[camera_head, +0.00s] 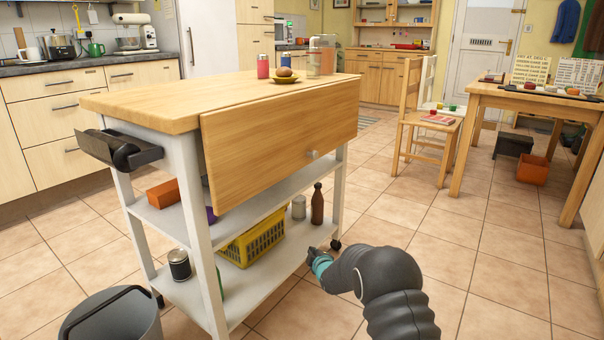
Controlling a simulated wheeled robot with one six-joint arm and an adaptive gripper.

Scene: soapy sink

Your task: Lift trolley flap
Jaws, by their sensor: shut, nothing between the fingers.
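The trolley (215,95) has a wooden top and a white frame with two shelves. Its wooden flap (275,140) hangs down along the side facing me, slightly tilted outward at its lower edge. A small pale knob (313,154) sits near the flap's lower edge, right of its middle. My gripper (312,254) is low, near the trolley's lower shelf, well below the knob and apart from the flap. Its fingers are small and partly hidden by the teal ring behind them; it looks shut and empty.
A yellow basket (252,240) and a brown bottle (317,204) are on the lower shelf. A grey bin (112,318) stands front left.

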